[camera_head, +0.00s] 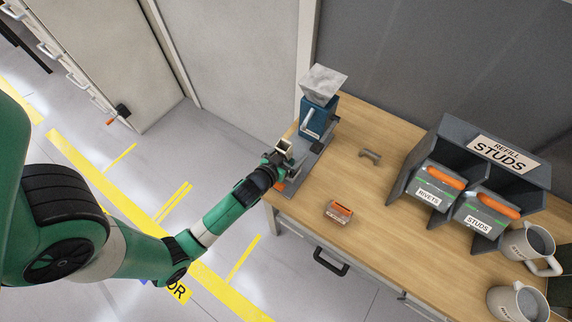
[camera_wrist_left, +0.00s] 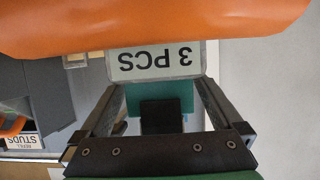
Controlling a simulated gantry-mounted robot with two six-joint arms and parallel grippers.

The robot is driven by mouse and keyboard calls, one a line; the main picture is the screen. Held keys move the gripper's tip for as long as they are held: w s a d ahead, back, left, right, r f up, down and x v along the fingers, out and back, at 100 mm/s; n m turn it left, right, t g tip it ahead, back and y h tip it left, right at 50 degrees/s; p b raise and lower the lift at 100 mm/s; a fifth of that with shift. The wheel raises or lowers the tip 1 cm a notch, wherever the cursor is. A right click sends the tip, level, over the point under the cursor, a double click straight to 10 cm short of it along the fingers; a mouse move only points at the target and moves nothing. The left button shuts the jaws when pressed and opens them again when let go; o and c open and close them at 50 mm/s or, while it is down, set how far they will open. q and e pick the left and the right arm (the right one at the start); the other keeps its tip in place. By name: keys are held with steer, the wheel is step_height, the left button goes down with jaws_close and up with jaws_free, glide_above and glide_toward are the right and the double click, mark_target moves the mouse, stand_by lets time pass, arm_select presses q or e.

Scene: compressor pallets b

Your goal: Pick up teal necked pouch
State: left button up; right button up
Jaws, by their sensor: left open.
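My left gripper (camera_head: 283,152) is at the table's left edge, just left of the blue device (camera_head: 318,114) with a pale grey hopper (camera_head: 323,82). In the left wrist view its two fingers (camera_wrist_left: 160,100) are spread apart, open. A teal surface (camera_wrist_left: 175,98) shows between them, with a dark block (camera_wrist_left: 160,115) in front of it; I cannot tell whether it is the pouch or part of the device. No clear necked pouch shape shows in the head view. A "3 PCS" label (camera_wrist_left: 155,62) shows upside down beyond the fingers. My right gripper is not in view.
On the wooden table (camera_head: 330,245) are a small orange-topped box (camera_head: 338,212), a grey bracket (camera_head: 370,156), a grey "STUDS" rack (camera_head: 452,142) with labelled bins, and two grey mugs (camera_head: 517,303) at the right. A large orange shape (camera_wrist_left: 150,22) fills the wrist view's top. The table's middle is mostly clear.

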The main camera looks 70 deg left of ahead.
arm_select(q)
steer(key=c, duration=1.3)
steer(key=shift+r+p, duration=0.3)
steer(key=shift+r, duration=0.35)
step_height(320, 180, up, 2)
steer(key=shift+r+p, duration=0.1)
steer(key=shift+p, duration=0.35)
steer(key=d+r, duration=0.1)
steer(key=r, duration=0.1)
steer(key=s+d+r+p, duration=0.1)
steer(key=d+r, duration=0.1)
steer(key=s+d+r, duration=0.1)
steer(key=r, duration=0.1)
steer(key=shift+s+d+p, duration=0.2)
steer(key=shift+d+p, duration=0.1)
steer(key=shift+d, duration=0.05)
steer(key=p, duration=0.6)
glide_toward(289, 151)
steer(key=w+d, duration=0.3)
steer(key=shift+d+r, duration=0.15)
steer(key=shift+r, duration=0.25)
